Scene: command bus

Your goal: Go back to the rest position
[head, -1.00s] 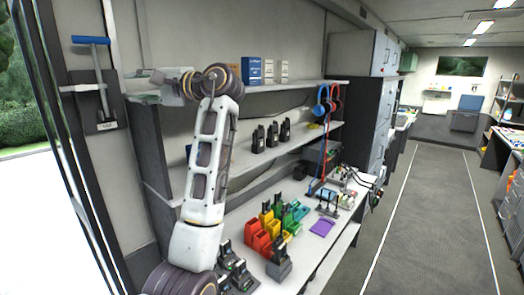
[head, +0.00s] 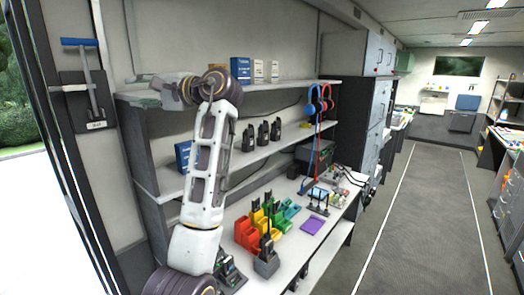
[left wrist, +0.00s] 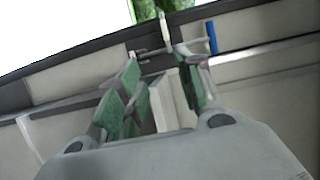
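My left arm rises from the bottom of the head view, with the left gripper (head: 150,93) at its upper end, in front of the upper wall shelf. In the left wrist view, the two green-padded fingers (left wrist: 160,90) stand apart with nothing between them. The left gripper is open and empty. My right gripper is not in view.
An upper shelf (head: 290,87) carries blue and white boxes, and black radios (head: 262,133) stand on the shelf below. A white counter (head: 300,262) holds red, yellow and green bins (head: 250,231) and a purple pad (head: 313,226). The aisle floor (head: 420,230) on the right is clear.

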